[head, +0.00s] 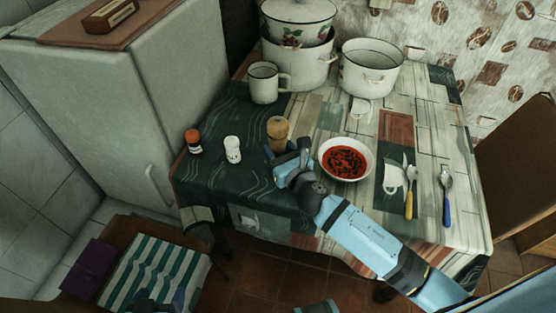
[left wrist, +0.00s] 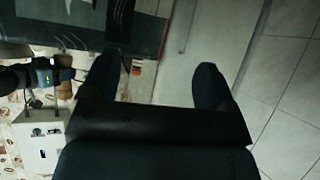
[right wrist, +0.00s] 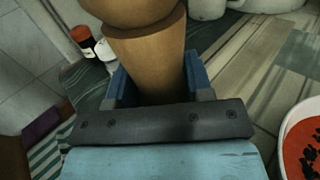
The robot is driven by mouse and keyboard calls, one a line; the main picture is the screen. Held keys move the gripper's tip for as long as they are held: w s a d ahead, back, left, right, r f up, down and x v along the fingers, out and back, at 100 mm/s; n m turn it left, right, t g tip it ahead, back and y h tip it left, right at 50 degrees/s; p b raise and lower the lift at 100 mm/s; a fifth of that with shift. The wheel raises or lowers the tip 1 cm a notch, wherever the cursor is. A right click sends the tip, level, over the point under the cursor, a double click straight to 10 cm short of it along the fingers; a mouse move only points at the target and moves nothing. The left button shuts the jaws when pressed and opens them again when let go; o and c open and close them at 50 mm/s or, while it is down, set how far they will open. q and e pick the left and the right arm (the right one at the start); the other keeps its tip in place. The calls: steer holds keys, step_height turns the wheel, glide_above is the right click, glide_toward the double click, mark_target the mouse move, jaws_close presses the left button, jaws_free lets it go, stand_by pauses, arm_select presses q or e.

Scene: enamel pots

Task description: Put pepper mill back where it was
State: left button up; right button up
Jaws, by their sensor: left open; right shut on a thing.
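The wooden pepper mill (head: 278,129) is upright at the left part of the table, beside the white shaker. My right gripper (head: 287,158) is shut on it from the front. In the right wrist view the mill (right wrist: 146,60) sits between the two blue fingers (right wrist: 155,85). Its base is hidden, so I cannot tell whether it touches the cloth. My left gripper is open and empty in the left wrist view (left wrist: 155,85), away from the mill.
A white shaker (head: 233,150) and an orange-capped jar (head: 193,141) stand left of the mill. A soup bowl (head: 346,160) is close on its right. A mug (head: 265,83) and pots (head: 370,68) stand behind. A fridge (head: 120,100) borders the table's left side.

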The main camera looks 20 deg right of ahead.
step_height(320, 180, down, 3)
steer(key=shift+f+b, duration=0.15)
steer(key=shift+b, duration=0.55)
steer(key=shift+f, duration=0.2)
steer(key=o, duration=1)
arm_select(q)
steer(key=shift+d+f, duration=0.15)
steer(key=shift+f, duration=0.15)
arm_select(e)
steer(key=shift+r, duration=0.15)
steer(key=shift+s+r, duration=0.1)
steer(key=shift+s, duration=0.05)
steer(key=s, duration=0.3)
steer(key=s+d, duration=0.1)
steer(key=s, duration=0.3)
steer(key=s+d, duration=0.1)
steer(key=s, duration=0.2)
steer(key=shift+s, duration=0.25)
arm_select(q)
steer(key=shift+f+b, duration=0.1)
steer(key=shift+b, duration=0.2)
arm_select(e)
steer(key=shift+s+d, duration=0.2)
steer(key=shift+s, duration=0.3)
